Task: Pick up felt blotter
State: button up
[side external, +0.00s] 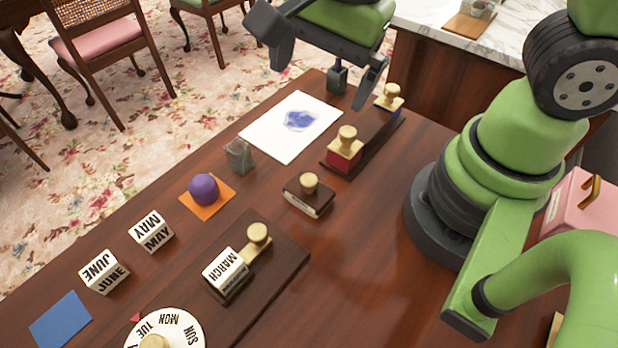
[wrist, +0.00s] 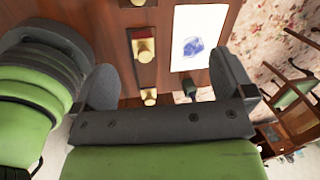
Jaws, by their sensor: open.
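What looks like the felt blotter, a dark block with a brass knob and a pale lower edge (side external: 308,196), sits on the brown table near the middle of the side view. It lies between the stamp rack and the calendar board. My gripper (side external: 327,70) is open and empty, raised over the far end of the table, well away from the blotter. In the wrist view the open fingers (wrist: 167,84) frame the table's far end. The blotter appears only as a cut-off piece at that view's top edge.
A dark rack (side external: 372,140) holds a red-sided stamp (side external: 345,150) and a blue-sided stamp (side external: 389,98). White paper with a blue print (side external: 270,130) lies beside it. Nearby are a small dark block (side external: 337,79), grey block (side external: 239,156), purple ball (side external: 203,189) and calendar board (side external: 280,262).

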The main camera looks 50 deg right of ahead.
aim_at(309, 180)
jog(key=a+f+m, duration=0.1)
jog(key=f, duration=0.2)
jog(key=a+f+m+g, duration=0.1)
jog(key=f+m, duration=0.1)
jog(key=f, duration=0.1)
jog(key=s+a+f+m+g+h, duration=0.1)
jog(key=f+m, duration=0.1)
jog(key=f, duration=0.1)
notch_tip(309, 180, down, 4)
jog(key=shift+r, duration=0.1)
jog(key=shift+w+a+f, duration=0.1)
jog(key=shift+f, duration=1.35)
jog(key=shift+w+a+f, duration=0.1)
jog(key=shift+f, duration=1.3)
jog(key=c, duration=0.7)
